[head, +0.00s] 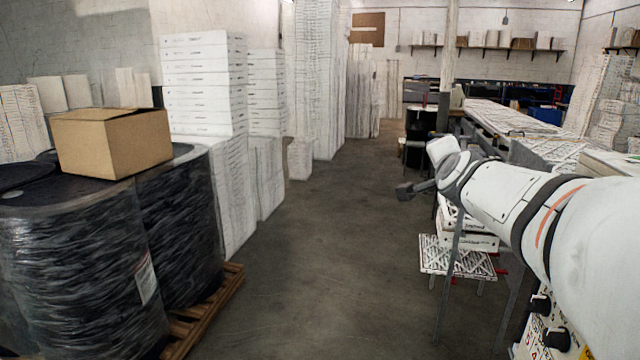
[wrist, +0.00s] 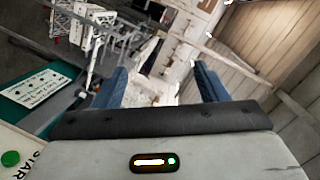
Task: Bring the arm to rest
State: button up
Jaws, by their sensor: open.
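My arm reaches in from the right edge of the head view, white with an orange stripe, stretched out toward the middle. My gripper (head: 408,190) is at its end, dark and small there, held in the air beside the aisle. In the wrist view its two blue fingers (wrist: 160,88) stand wide apart with nothing between them. The gripper is open and empty.
A cardboard box (head: 113,142) sits on black-wrapped drums (head: 75,270) at left, on a wooden pallet (head: 205,310). White stacked boxes (head: 205,85) line the left. A long bench (head: 510,118) and low filter stack (head: 455,257) are at right. The aisle floor (head: 330,230) is clear.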

jog(key=s+a+f+n+g+y, duration=0.35)
jog(key=s+a+f+n, duration=0.3)
jog(key=f, duration=0.35)
jog(key=s+a+f+n+g, duration=0.2)
jog(key=s+f+n+g, duration=0.2)
jog(key=s+f, duration=0.4)
jog(key=s+a+f+n+g+p, duration=0.1)
jog(key=s+f+n+g, duration=0.3)
jog(key=s+f, duration=0.4)
jog(key=s+a+g, duration=0.1)
jog(key=s, duration=0.4)
jog(key=shift+s+f, duration=0.4)
jog(key=shift+g, duration=0.25)
